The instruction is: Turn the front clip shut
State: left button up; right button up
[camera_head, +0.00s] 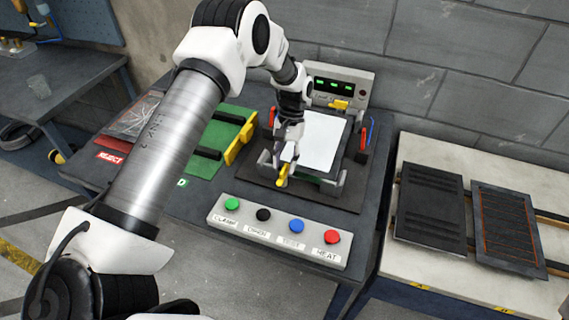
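The front clip (283,174), a yellow lever, is at the near left of the fixture, which holds a white panel (322,140). My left gripper (284,163) points down right at the front clip and overlaps its upper part. Whether its fingers touch or hold the clip is too small to tell. Another yellow clip (340,104) is at the back of the fixture. Red clips sit on the left side (272,116) and right side (363,139). My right gripper is not in view.
A button box (277,232) with green, black, blue and red buttons stands in front of the fixture. A display box (338,84) with green readouts stands behind. A green mat (205,160) lies left. Dark panels (431,205) lie on the right bench.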

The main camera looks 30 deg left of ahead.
pick_arm(q)
jog(key=v, duration=0.7)
